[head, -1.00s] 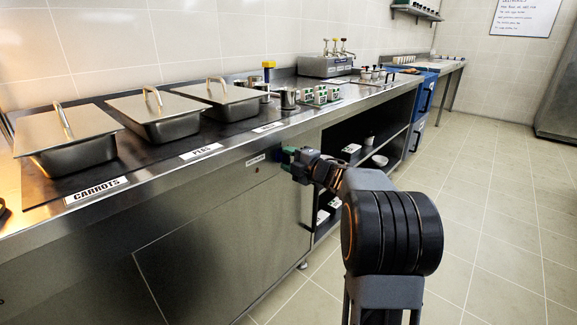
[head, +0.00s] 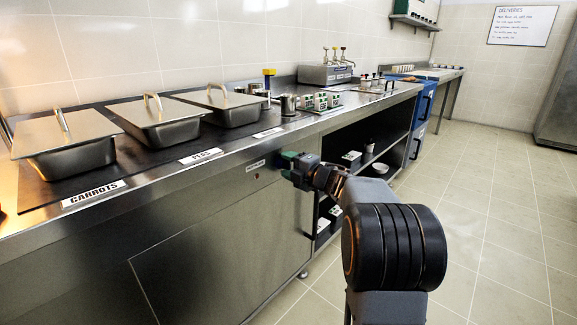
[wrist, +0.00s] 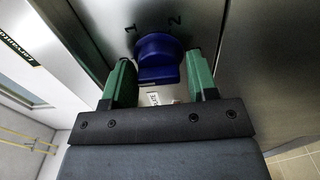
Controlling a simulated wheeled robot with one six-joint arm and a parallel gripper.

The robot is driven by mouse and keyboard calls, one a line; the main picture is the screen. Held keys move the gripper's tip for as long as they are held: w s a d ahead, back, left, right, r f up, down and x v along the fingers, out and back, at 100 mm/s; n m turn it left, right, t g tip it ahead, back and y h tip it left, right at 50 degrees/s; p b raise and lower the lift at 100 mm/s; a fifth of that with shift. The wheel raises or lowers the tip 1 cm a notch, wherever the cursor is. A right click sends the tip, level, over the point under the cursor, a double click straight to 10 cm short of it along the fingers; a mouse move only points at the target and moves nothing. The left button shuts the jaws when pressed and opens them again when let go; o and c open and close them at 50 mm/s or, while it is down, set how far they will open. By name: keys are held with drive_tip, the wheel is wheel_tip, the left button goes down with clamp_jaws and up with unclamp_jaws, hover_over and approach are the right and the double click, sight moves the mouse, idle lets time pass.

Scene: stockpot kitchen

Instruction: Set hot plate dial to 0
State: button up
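The hot plate dial (wrist: 158,58) is a blue knob on the steel front panel in the wrist view. The numbers 1 and 2 show on the panel above it, and no 0 can be made out. My gripper (wrist: 158,75) has its green fingers apart, one on each side of the dial. The fingers look open around it, with little room at the sides; contact is not clear. In the head view my gripper (head: 292,166) is at the counter's front panel, and the dial is hidden there.
A steel counter (head: 215,215) runs along the wall with lidded pans (head: 165,125) on top. Open shelves (head: 365,165) are right of my gripper. A small white label (wrist: 154,98) sits below the dial. The tiled floor (head: 500,220) at right is clear.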

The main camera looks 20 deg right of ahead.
drive_tip(key=shift+o, duration=1)
drive_tip(key=shift+s+d, duration=0.15)
drive_tip(key=p+v, duration=0.3)
drive_tip(key=v, duration=1)
drive_tip(key=shift+s+p, duration=0.3)
drive_tip(key=shift+p, duration=0.1)
drive_tip(key=shift+r, duration=0.1)
